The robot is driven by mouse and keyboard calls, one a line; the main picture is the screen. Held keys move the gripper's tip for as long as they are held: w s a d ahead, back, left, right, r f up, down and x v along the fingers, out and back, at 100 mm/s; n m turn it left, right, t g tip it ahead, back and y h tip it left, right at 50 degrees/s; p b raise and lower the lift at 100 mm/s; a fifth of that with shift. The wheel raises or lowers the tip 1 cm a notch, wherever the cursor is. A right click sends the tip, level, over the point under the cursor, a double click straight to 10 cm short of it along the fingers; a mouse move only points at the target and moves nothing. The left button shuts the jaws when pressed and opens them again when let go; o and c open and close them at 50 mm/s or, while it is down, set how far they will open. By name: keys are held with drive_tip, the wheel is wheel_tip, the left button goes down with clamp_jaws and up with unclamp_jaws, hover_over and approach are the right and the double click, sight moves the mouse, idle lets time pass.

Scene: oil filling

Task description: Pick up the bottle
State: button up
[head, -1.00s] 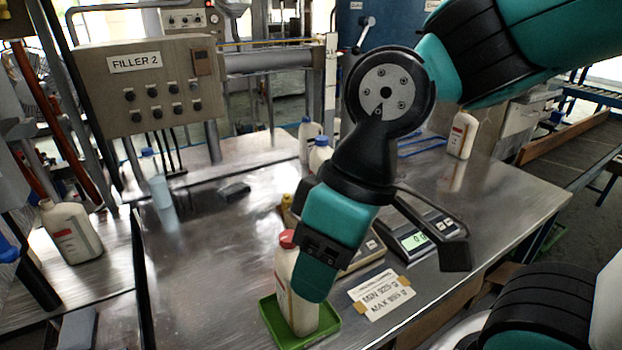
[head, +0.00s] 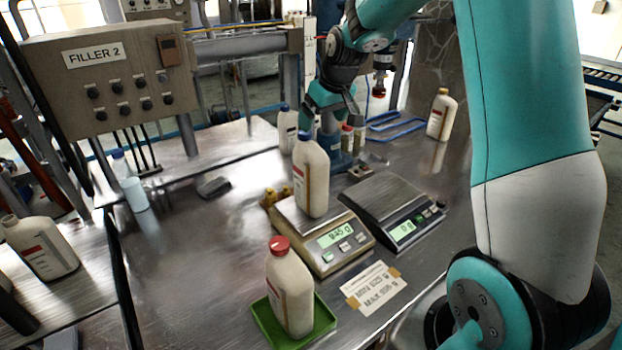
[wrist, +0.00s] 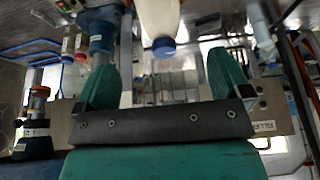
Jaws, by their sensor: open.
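A white bottle with a blue cap (head: 311,178) stands upright on the beige scale (head: 329,252), whose display is lit. Its blue cap end also shows in the wrist view (wrist: 161,28), at the top, between and beyond the fingers. My gripper (head: 327,112) is just behind and above that bottle, partly hidden by it. In the wrist view my gripper (wrist: 160,70) has its teal fingers wide apart with nothing held between them. A white bottle with a red cap (head: 290,292) stands in a green tray (head: 262,322) at the front, apart from my gripper.
A second scale (head: 395,210) stands right of the first, empty. A MIN/MAX card (head: 375,288) lies in front. More bottles stand behind (head: 287,130) and at the back right (head: 441,115).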

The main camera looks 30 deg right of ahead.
sight(314, 148)
drive_tip(key=p+x, duration=0.1)
drive_tip(key=x, duration=0.6)
drive_tip(key=shift+p, duration=0.4)
drive_tip(key=shift+p+x, duration=1.45)
drive_tip(key=shift+x, duration=1.2)
drive_tip(key=shift+s+d, duration=0.1)
drive_tip(key=shift+s, duration=0.05)
